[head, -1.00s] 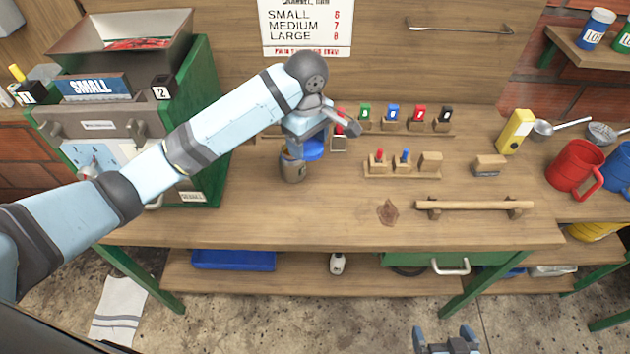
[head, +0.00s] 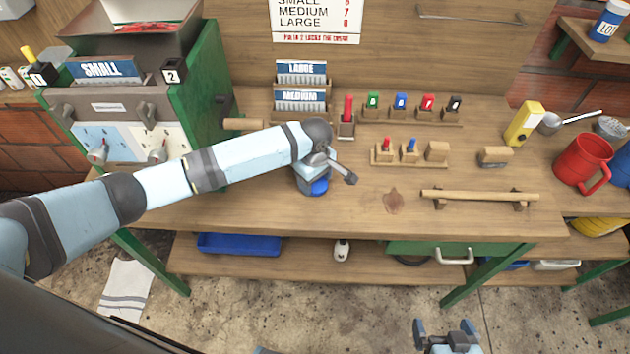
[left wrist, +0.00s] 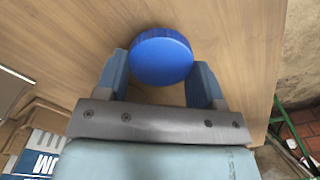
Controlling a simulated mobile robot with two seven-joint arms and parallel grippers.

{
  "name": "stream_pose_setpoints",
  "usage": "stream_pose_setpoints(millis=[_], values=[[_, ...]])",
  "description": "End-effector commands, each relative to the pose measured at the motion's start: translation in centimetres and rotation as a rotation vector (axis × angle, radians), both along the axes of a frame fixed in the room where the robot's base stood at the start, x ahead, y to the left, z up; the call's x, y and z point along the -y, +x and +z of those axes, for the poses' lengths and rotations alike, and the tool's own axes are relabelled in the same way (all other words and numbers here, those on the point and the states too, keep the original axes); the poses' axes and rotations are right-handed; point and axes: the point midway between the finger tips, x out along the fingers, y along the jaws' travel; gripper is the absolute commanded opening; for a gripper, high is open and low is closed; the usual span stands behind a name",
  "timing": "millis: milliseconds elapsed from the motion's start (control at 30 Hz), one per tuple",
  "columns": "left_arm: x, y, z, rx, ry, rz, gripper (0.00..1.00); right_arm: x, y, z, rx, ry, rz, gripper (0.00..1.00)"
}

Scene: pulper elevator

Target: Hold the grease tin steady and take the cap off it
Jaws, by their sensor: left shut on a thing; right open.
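A round blue thing, which I take for the grease tin (head: 319,187), is at the middle left of the workbench, partly hidden under my left gripper (head: 314,181). In the left wrist view the grease tin (left wrist: 161,56) shows a smooth, round blue top between the two fingers. My left gripper is shut on it. The seam between cap and tin cannot be made out, and neither can whether the tin touches the bench. My right gripper (head: 447,326) is open and empty at the bottom of the head view, in front of the bench and far from the tin.
A green machine (head: 215,110) stands on the left. Small wooden stands with coloured pieces (head: 410,152) are right of the tin. A wooden bar (head: 480,196) lies across blocks near the front. Red mug (head: 580,163) at far right.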

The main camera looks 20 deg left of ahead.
Motion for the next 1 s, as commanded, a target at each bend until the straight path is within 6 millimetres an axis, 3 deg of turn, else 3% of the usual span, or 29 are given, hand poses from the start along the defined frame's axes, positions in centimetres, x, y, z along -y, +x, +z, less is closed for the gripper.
stream_pose_setpoints(millis=[100,433,467,567,867,1000], values=[[0.0,0.0,-1.2,0.000,0.001,-0.001,0.34,0.1,-0.1,-0.2,-0.003,-0.001,-0.001,1.00],[0.0,0.0,-1.5,0.000,-0.001,0.000,0.34,0.1,-0.1,-0.2,-0.007,-0.002,-0.001,1.00],[0.0,0.0,-1.5,0.000,-0.001,0.000,0.65,0.1,-0.1,-0.2,-0.007,-0.002,-0.001,1.00],[0.0,0.0,-1.5,0.001,0.000,0.000,0.88,0.1,-0.1,-0.2,-0.006,-0.002,-0.001,1.00],[0.0,0.0,-1.4,0.002,0.000,0.000,0.88,0.0,0.0,0.0,-0.001,-0.001,-0.001,1.00],[0.0,0.1,0.0,0.002,-0.002,0.001,0.88,0.0,0.0,0.0,0.000,0.000,0.000,1.00]])
